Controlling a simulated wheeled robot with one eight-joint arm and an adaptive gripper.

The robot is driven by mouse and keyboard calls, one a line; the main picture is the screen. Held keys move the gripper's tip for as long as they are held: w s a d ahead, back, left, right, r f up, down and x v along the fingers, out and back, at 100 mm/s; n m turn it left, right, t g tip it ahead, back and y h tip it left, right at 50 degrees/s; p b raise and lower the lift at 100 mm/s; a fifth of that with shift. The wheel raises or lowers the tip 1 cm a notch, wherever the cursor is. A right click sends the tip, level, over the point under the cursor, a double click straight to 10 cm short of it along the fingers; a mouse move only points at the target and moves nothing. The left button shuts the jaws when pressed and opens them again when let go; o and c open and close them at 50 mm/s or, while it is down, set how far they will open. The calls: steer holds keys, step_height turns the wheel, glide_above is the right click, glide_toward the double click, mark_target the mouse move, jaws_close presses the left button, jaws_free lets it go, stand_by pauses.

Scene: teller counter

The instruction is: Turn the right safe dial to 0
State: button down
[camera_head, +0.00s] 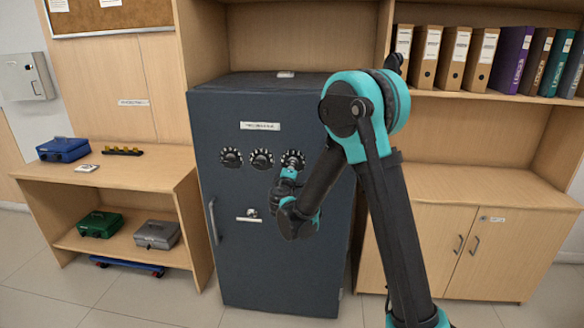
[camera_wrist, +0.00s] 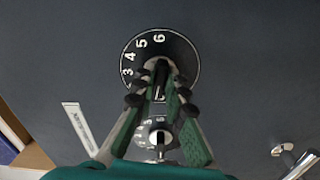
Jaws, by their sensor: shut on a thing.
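The dark blue-grey safe (camera_head: 225,270) has a row of three black dials on its upper front. My gripper (camera_head: 290,172) is at the right dial (camera_head: 293,157) and partly covers it. In the wrist view the right dial (camera_wrist: 185,55) is a black disc with white digits; 3, 4, 5 and 6 show on its upper and left part. My gripper (camera_wrist: 160,76) is shut on its central knob, one finger on each side. The fingers hide the lower part of the disc, and I cannot tell which digit the dial is set to.
The middle dial (camera_head: 262,159) and left dial (camera_head: 231,158) sit close beside it. A lever handle (camera_head: 214,220) and a lock (camera_head: 251,212) are lower on the door. A bench (camera_head: 130,178) stands left and a cabinet (camera_head: 480,200) right. The floor in front is clear.

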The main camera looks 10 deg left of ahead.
steer(key=shift+n, duration=1.2)
steer(key=c, duration=1.6)
jaws_free()
steer(key=shift+o, duration=0.2)
steer(key=shift+s, duration=0.1)
steer(key=s, duration=1.1)
steer(key=shift+s+a, duration=0.2)
steer(key=shift+s, duration=0.2)
